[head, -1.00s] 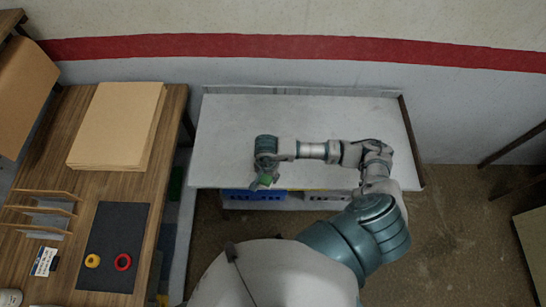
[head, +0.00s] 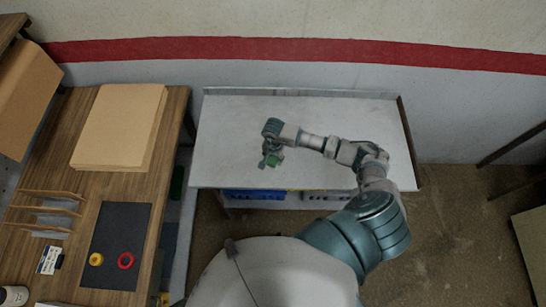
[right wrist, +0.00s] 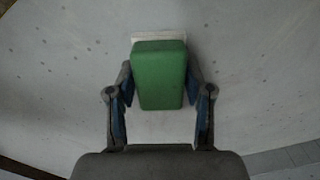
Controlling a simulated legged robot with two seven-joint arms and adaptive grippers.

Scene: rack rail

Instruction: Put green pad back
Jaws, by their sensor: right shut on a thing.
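The green pad (right wrist: 159,75) is a small green block between the two fingers of my right gripper (right wrist: 160,95) in the right wrist view. The fingers close on its two sides. A pale strip (right wrist: 158,37) shows at its far edge; I cannot tell whether it belongs to the pad. In the head view my right gripper (head: 269,162) is over the front part of the pale table (head: 230,130), with the green pad (head: 273,158) small at its tip. I cannot tell whether the pad touches the tabletop. My left gripper is not in view.
The pale tabletop is otherwise bare. Blue bins (head: 253,194) sit below its front edge. The wooden desk (head: 172,130) at left holds a cardboard stack (head: 118,125), a dark mat (head: 118,225) with a yellow ring (head: 96,259) and a red ring (head: 126,261), and a slotted rack (head: 45,212).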

